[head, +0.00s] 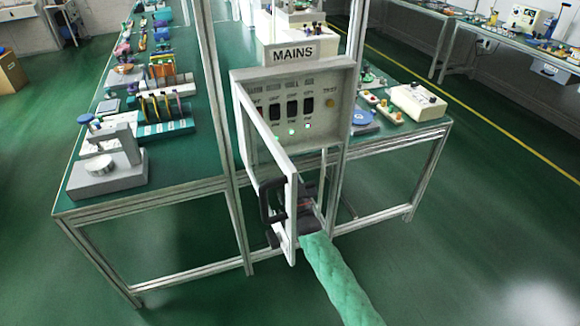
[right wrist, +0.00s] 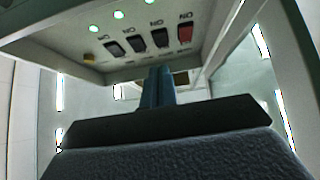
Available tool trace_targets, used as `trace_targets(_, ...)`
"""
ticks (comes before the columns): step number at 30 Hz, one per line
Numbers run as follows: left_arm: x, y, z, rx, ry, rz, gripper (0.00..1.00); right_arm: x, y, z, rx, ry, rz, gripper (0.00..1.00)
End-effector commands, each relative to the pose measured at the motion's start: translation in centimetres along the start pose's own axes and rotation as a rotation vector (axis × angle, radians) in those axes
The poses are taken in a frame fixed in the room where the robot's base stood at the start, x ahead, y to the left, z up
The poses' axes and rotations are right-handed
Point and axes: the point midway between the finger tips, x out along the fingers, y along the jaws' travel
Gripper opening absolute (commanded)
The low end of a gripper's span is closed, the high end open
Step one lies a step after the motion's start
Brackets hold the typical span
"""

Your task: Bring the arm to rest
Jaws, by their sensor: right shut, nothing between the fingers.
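My right arm comes in from the bottom of the head view in a green sleeve. Its dark gripper (head: 307,192) is just below the front of the grey MAINS box (head: 340,95), partly hidden by the open door (head: 291,225). In the right wrist view the gripper's fingers (right wrist: 157,76) are shut and empty, pointing up toward the switch panel. I cannot tell whether they touch the box. The row of switches (head: 292,109) shows dark rockers and, in the wrist view, a red one (right wrist: 185,34). My left gripper is not in view.
The door stands swung outward, with a black handle (head: 266,203) close to my right gripper. Lit lamps show below the switches. Benches with tools (head: 160,160) and parts stand left and right on aluminium frames. The green floor at the lower right is clear.

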Motion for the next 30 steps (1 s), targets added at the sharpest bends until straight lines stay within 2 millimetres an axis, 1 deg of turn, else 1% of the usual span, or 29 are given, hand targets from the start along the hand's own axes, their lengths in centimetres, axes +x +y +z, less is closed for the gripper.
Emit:
trace_targets(8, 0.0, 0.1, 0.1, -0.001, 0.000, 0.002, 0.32, 0.0, 0.0, 0.0, 0.007, 0.000, 0.000, 0.00)
trace_targets(11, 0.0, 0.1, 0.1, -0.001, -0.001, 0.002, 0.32, 0.0, -0.2, 0.8, 0.021, -0.040, -0.009, 0.00)
trace_targets(14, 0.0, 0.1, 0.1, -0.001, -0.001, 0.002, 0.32, -0.2, -0.6, 2.5, 0.037, -0.132, -0.031, 0.00)
trace_targets(18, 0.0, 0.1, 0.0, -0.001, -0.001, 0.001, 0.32, -0.9, -1.7, 5.8, 0.052, -0.329, -0.080, 0.00)
trace_targets(21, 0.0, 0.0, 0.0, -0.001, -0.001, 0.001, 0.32, -1.3, -2.6, 7.2, 0.056, -0.465, -0.115, 0.00)
trace_targets(24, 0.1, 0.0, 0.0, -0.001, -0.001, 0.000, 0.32, -1.7, -3.2, 7.9, 0.056, -0.593, -0.145, 0.00)
trace_targets(26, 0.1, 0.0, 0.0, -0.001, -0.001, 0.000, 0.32, -1.9, -3.4, 8.0, 0.052, -0.665, -0.159, 0.00)
trace_targets(30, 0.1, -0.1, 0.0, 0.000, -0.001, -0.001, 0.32, -2.5, -3.4, 7.4, 0.038, -0.829, -0.179, 0.00)
